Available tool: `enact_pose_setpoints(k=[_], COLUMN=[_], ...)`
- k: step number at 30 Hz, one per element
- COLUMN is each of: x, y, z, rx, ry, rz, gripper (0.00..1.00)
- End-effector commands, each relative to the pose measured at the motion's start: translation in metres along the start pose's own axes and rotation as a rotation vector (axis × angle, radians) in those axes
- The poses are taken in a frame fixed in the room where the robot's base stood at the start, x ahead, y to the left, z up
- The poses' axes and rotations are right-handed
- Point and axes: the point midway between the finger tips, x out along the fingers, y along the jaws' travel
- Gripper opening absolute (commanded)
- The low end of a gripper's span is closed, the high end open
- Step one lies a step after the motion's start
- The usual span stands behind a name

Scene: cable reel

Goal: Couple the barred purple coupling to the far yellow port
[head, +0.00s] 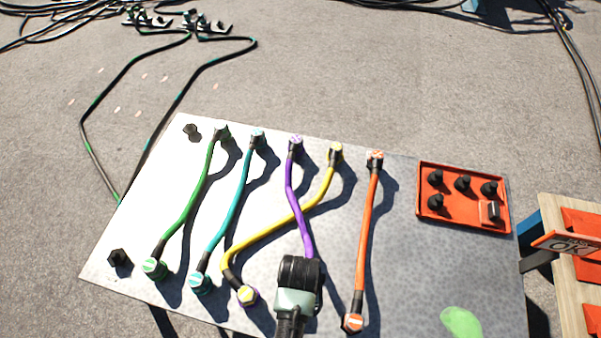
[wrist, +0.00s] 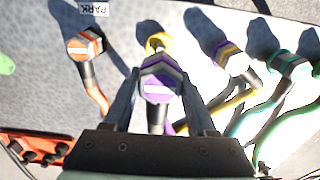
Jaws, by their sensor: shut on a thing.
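My gripper (head: 299,284) is over the near part of the board and hides its fingertips in the head view. In the wrist view it is shut on the purple coupling (wrist: 157,86), which has a white bar on its face. The purple cable (head: 291,185) runs from a purple end (head: 296,142) in the far row to my gripper.
The yellow cable (head: 261,232) crosses the purple one and ends at a purple-ringed near port (head: 247,296). Green (head: 190,210), teal (head: 229,210) and orange (head: 366,220) cables lie alongside. A red tray (head: 464,219) with black caps is at right.

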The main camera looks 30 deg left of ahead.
Motion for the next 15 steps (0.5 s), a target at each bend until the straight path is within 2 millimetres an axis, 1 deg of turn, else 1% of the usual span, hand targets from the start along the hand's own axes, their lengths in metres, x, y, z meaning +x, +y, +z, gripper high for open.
enact_pose_setpoints(k=[8,15], x=[0.016,0.040], y=[-0.001,-0.001], z=[0.000,0.000], rx=[-0.001,-0.001], ry=[0.003,0.003], rz=[0.000,0.000], gripper=[0.00,0.00])
